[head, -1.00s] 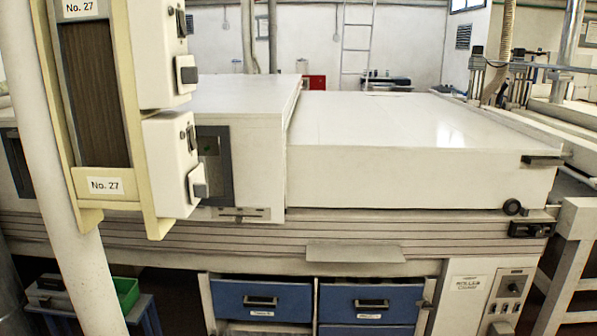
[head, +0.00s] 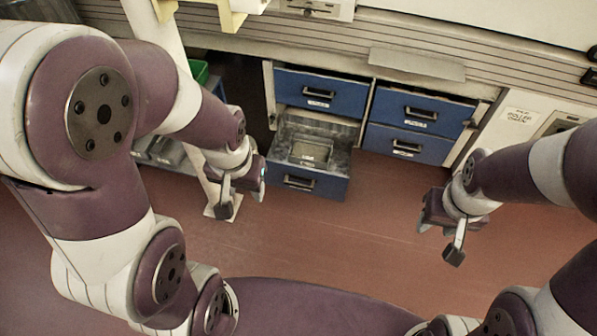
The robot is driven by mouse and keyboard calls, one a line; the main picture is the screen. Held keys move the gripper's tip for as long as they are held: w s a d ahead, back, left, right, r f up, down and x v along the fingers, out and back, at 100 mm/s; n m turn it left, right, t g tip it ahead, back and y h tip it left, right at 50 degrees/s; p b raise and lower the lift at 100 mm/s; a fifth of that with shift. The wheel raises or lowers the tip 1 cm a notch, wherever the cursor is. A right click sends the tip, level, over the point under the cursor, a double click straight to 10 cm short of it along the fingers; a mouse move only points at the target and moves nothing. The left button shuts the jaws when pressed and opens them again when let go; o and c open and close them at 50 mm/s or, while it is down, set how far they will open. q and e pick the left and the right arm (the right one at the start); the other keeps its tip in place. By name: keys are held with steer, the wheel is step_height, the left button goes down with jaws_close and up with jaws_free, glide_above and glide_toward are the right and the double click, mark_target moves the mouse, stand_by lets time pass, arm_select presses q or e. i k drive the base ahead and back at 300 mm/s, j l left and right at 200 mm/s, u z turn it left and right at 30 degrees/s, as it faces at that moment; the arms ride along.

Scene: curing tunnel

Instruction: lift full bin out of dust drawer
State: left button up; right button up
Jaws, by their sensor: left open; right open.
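The dust drawer (head: 330,187) is the lower left blue drawer of the cabinet and is pulled open. A small grey rectangular bin (head: 310,153) sits inside it, toward the middle, with a pale label on its front. What fills the bin is too small to tell. My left gripper (head: 243,199) is open and empty, to the left of the drawer and apart from it. My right gripper (head: 440,237) is open and empty, well to the right of the drawer, over the floor.
A closed blue drawer (head: 345,97) is above the open one. Two more closed drawers, upper (head: 445,110) and lower (head: 375,139), are to the right. A pale post (head: 163,32) and a green tray (head: 198,71) are at the left. The red floor (head: 350,240) in front is clear.

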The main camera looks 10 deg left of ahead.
mark_target(307, 150)
steer(key=i+l+u, duration=0.3)
steer(key=i+l, duration=0.4)
steer(key=i, duration=0.2)
steer(key=i+l+u, duration=0.25)
steer(key=i+l, duration=0.55)
steer(key=l, duration=0.1)
